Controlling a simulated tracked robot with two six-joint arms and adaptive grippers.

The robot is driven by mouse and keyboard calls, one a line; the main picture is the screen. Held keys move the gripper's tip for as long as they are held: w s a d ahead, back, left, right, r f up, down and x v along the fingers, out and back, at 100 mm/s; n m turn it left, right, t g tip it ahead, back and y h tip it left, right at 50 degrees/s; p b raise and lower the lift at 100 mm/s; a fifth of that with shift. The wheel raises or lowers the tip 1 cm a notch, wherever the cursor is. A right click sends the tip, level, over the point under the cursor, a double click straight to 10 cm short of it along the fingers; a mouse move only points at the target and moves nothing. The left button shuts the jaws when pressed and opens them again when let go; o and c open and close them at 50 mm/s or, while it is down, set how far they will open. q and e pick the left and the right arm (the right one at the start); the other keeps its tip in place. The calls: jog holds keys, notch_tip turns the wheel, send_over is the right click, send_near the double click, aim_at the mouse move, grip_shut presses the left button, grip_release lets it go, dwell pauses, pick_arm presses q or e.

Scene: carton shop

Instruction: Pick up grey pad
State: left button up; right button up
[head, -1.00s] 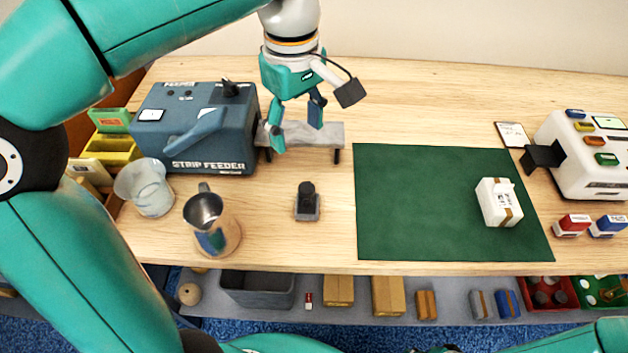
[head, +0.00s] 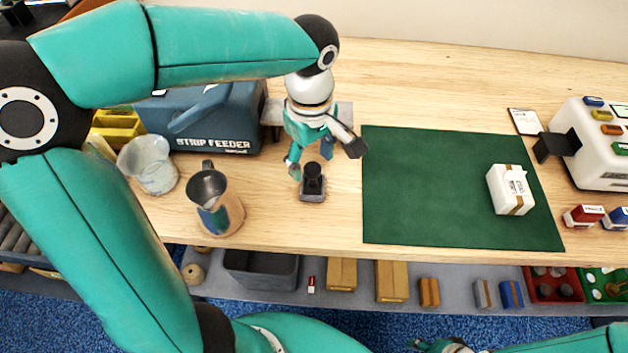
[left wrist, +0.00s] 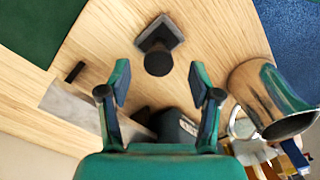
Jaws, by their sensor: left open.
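A small grey square pad (head: 313,195) with a black round knob on top stands upright on the wooden table, left of the green mat. It also shows in the left wrist view (left wrist: 173,32), its knob towards the camera. My left gripper (head: 310,161) is open and empty, pointing down just behind and above the pad. In the left wrist view the fingers (left wrist: 158,82) are spread apart, with the knob just beyond the gap between their tips. No finger visibly touches the pad.
A metal jug (head: 216,200) and a clear cup (head: 148,164) stand left of the pad. The blue strip feeder (head: 215,120) is behind them. The green mat (head: 430,190) holds a white box (head: 510,190). A shelf with a grey bin (head: 262,270) runs below the table's front edge.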

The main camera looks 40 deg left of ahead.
aim_at(313, 167)
pick_arm(q)
notch_tip(313, 167, down, 3)
jog(key=shift+d+f, duration=0.1)
jog(key=shift+f, duration=0.1)
jog(key=shift+w, duration=0.1)
grip_shut()
